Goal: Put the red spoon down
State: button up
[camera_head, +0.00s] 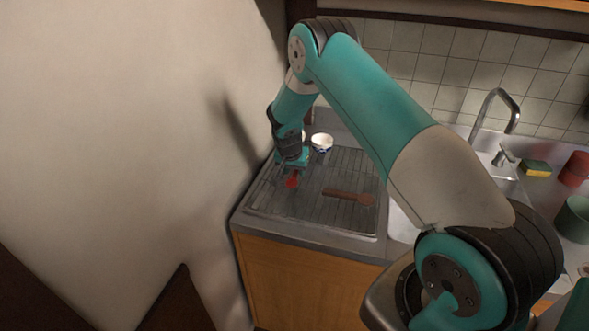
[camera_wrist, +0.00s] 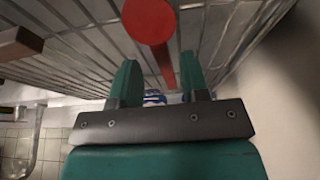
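The red spoon (camera_head: 292,183) is at the left part of the wire drying rack (camera_head: 325,220), below my gripper (camera_head: 291,163). In the wrist view, its round red bowl (camera_wrist: 150,20) is beyond my fingertips and its handle runs back between my two green fingers (camera_wrist: 158,70). The fingers stand apart, with a visible gap on each side of the handle, so my gripper looks open. The spoon appears to lie on the rack bars; its exact contact with them is hard to see.
A brown utensil (camera_head: 347,195) lies on the rack to the right. A blue-and-white cup (camera_head: 322,142) stands behind. The wall (camera_head: 140,130) is close on the left. The tap (camera_head: 500,105), sponge (camera_head: 537,168) and red cup (camera_head: 575,168) are at the right.

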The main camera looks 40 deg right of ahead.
jog(key=shift+r, duration=0.4)
jog(key=s+a+r+n+y+b, duration=0.15)
jog(key=s+a+r, duration=0.25)
jog(key=a+r, duration=0.4)
jog(key=s+a+r+n+y+b, duration=0.1)
jog(key=s+a+r+n, duration=0.3)
jog(key=r, duration=0.6)
jog(key=s+a+r+n+y, duration=0.1)
jog(key=s+a+r+n, duration=0.2)
jog(key=s, duration=0.6)
jog(key=s+a+r+n+g+y, duration=0.1)
jog(key=s+a+r+n+y, duration=0.1)
jog(key=s+a+n, duration=0.3)
jog(key=s+a+r+n+g+y, duration=0.1)
jog(key=s+a+r+n, duration=0.3)
jog(key=s+a, duration=0.5)
jog(key=s+y, duration=0.1)
jog(key=s, duration=0.5)
jog(key=shift+r, duration=0.2)
